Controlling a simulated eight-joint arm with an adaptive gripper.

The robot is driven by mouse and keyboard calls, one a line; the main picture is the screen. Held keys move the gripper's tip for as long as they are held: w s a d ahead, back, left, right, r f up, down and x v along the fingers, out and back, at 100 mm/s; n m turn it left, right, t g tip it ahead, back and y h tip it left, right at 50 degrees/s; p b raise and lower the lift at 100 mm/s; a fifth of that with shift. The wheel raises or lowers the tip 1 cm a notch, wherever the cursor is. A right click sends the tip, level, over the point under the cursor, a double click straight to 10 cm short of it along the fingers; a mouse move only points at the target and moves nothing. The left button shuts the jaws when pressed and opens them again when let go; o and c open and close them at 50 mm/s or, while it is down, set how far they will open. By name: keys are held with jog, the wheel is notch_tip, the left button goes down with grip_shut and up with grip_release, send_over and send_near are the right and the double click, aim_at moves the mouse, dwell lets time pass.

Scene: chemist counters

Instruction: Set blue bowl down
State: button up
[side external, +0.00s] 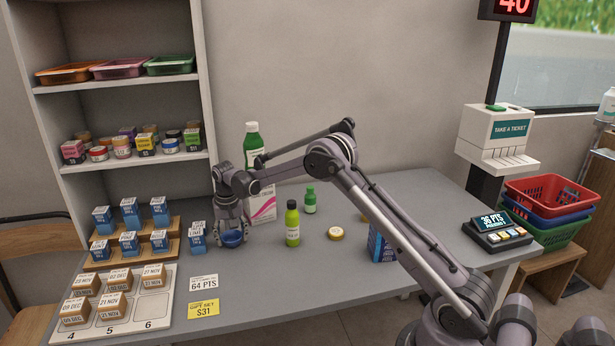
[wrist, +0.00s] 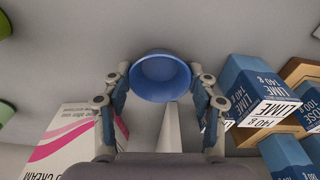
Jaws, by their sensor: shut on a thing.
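The blue bowl (side external: 232,239) is small and round, at my gripper (side external: 232,228) over the grey counter (side external: 262,290). In the wrist view the blue bowl (wrist: 160,77) lies between the two fingers of my gripper (wrist: 160,92), its open side facing the camera. My gripper is shut on it and points down. I cannot tell whether the bowl's underside touches the counter or hangs just above it.
Blue boxes (side external: 197,238) stand close left of my gripper. A white and pink box (side external: 263,204) stands behind it. Price cards (side external: 204,283) lie in front. The counter's front middle is clear.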

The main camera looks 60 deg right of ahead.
jog(key=shift+f, duration=0.15)
jog(key=o, duration=1.1)
jog(key=shift+o, duration=0.2)
